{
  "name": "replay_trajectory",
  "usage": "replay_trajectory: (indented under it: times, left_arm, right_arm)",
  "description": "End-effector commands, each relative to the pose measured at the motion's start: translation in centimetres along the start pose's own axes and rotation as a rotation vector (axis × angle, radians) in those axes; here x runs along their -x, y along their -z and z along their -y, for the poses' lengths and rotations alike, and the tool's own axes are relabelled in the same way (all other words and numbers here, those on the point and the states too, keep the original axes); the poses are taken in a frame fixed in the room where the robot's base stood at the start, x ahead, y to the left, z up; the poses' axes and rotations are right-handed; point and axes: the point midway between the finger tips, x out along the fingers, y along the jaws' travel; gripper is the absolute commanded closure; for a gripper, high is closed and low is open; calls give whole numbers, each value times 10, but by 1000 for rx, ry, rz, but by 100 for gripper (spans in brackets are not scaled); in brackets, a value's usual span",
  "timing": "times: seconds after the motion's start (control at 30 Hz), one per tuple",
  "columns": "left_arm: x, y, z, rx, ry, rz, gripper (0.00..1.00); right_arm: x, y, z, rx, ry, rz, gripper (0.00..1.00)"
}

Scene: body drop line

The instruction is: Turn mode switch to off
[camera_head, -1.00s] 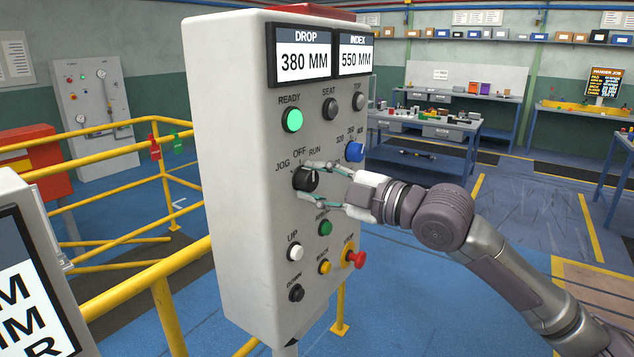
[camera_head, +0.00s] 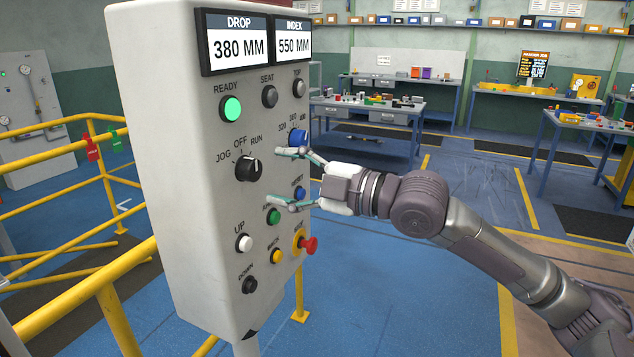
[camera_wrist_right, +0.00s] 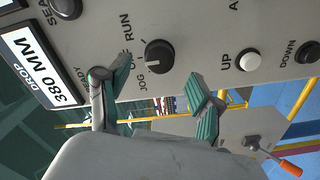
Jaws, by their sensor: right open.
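The mode switch (camera_head: 248,168) is a black round knob on the grey control panel, with JOG, OFF and RUN labels above it. A pale mark shows on the knob, but I cannot tell clearly which label it points to. My right gripper (camera_head: 291,178) is open and empty, its fingers to the right of the knob and apart from it in the head view. In the right wrist view the knob (camera_wrist_right: 159,57) shows beyond and between the open fingertips (camera_wrist_right: 160,74). My left gripper is not in view.
The panel (camera_head: 185,200) also carries a lit green READY lamp (camera_head: 231,109), a blue selector (camera_head: 298,137), a white UP button (camera_head: 244,243) and a red stop button (camera_head: 309,244) near my fingers. Yellow railings (camera_head: 85,240) stand at left. Workbenches (camera_head: 375,112) stand behind.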

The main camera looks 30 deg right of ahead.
Motion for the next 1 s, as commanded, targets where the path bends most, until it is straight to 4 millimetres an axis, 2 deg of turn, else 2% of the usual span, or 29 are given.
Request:
replay_trajectory:
  times: [0.03, 0.2, 0.4, 0.63, 1.0]
  left_arm:
    - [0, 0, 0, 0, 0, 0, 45]
    - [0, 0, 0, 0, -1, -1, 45]
    - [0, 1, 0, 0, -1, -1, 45]
    - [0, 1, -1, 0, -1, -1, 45]
    - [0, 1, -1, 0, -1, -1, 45]
  right_arm:
    - [11, -1, 2, 4, 6, 5, 34]
    - [38, -1, 2, 5, 6, 7, 34]
    - [58, -4, 1, 2, 1, 12, 34]
    - [69, -1, 1, 2, 2, 5, 34]
    - [71, 2, 0, 0, 1, -3, 34]
